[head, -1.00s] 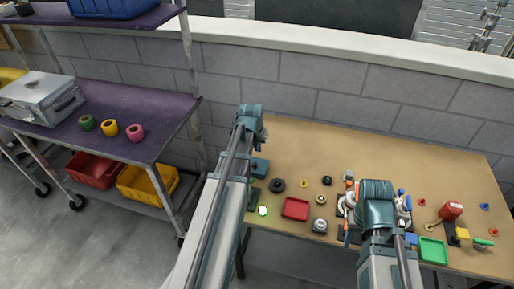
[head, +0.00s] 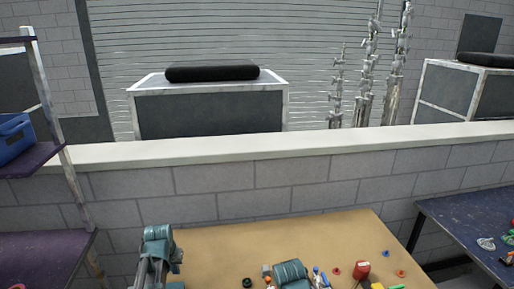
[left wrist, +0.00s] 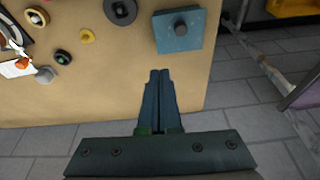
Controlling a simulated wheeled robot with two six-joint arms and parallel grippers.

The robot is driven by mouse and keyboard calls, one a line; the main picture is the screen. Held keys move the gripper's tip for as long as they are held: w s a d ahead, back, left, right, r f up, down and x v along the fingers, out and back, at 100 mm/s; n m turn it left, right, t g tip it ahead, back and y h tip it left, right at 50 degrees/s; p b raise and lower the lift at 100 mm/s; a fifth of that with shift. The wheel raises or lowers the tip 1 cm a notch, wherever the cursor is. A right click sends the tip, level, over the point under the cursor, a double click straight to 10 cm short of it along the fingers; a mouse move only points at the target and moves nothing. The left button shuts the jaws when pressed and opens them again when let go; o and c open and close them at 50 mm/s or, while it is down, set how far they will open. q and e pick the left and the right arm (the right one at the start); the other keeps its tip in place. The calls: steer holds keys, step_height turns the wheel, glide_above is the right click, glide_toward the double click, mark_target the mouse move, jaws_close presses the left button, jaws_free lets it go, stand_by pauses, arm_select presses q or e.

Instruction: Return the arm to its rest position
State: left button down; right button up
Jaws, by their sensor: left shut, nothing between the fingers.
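My left gripper (left wrist: 160,76) is shut with its two dark fingers together and nothing between them. In the left wrist view it hangs over the near edge of the tan worktable (left wrist: 115,95), with grey floor tiles below. A blue-grey block with a round knob (left wrist: 180,32) lies on the table just beyond the fingertips, apart from them. In the head view my left arm rises at the bottom left of the table, and its fingers cannot be made out. My right arm's teal link shows at the bottom centre; its gripper fingers are not visible.
A red cylinder (head: 362,270) and small parts stand at the table's right. A purple shelf (head: 45,245) is at the left and a dark blue table (head: 465,225) at the right. A low block wall (head: 285,175) runs behind. The table's back middle is clear.

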arm_select(q)
steer(key=s+d+m+g, duration=0.2)
steer(key=s+d, duration=0.6)
steer(key=d, duration=0.5)
steer(key=s+d+m+g, duration=0.1)
steer(key=s+d+m, duration=0.2)
steer(key=s+d, duration=0.5)
steer(key=d, duration=0.5)
steer(key=shift+f+m+g+y, duration=0.4)
